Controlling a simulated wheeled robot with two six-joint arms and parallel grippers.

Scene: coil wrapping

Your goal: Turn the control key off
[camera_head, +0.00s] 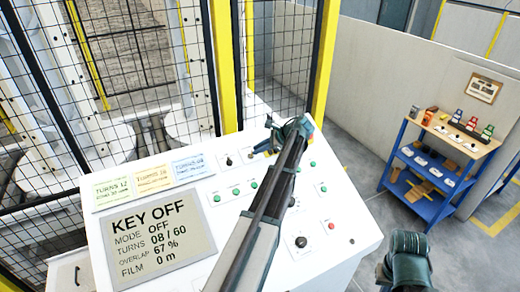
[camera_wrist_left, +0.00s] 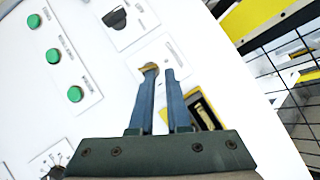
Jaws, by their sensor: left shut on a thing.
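The control panel's display (camera_head: 158,238) reads KEY OFF, MODE OFF, TURNS 08 / 60, OVERLAP 67 % and FILM 0 m. My left gripper (camera_head: 262,148) reaches over the sloping panel to its upper edge. In the left wrist view its two blue fingers (camera_wrist_left: 161,72) are close together at a pale plate. They are shut on a small brass key (camera_wrist_left: 149,67), which shows at the left fingertip. The rest of the key is hidden by the fingers. My right gripper (camera_head: 388,284) shows only partly at the bottom edge.
Green buttons (camera_head: 236,192), a black knob (camera_head: 301,242) and a red button (camera_head: 331,226) are on the panel. In the left wrist view a yellow-framed fitting (camera_wrist_left: 208,107) lies right of the fingers. A mesh fence (camera_head: 110,90) stands behind. A blue shelf (camera_head: 430,205) stands at right.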

